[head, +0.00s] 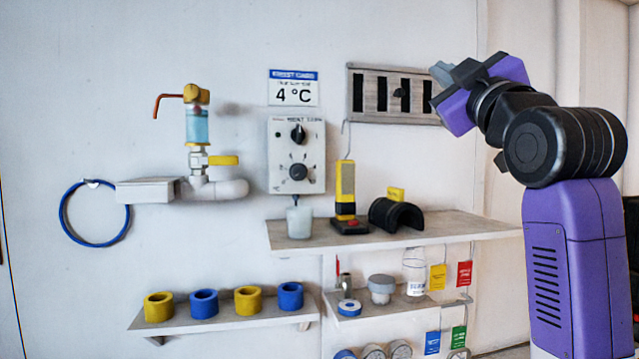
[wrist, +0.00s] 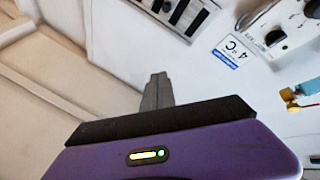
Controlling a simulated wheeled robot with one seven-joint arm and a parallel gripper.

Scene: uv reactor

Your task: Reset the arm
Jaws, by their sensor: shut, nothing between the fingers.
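My gripper (head: 441,73) is raised at the upper right in the head view, in front of the right end of the slotted wall panel. Its grey fingers are together and hold nothing. In the wrist view the shut fingers (wrist: 156,92) point up the picture towards the white wall. My purple and black arm is bent, with its upper part lifted above the shelf height. No object touches the gripper in either view.
A shelf (head: 420,232) holds a yellow lamp (head: 345,185) and a black arched piece (head: 396,214). The slotted panel (head: 392,94), a control box (head: 296,155) and a pipe with a yellow-handled valve (head: 222,160) are on the wall. A lower shelf (head: 228,320) bears coloured rings.

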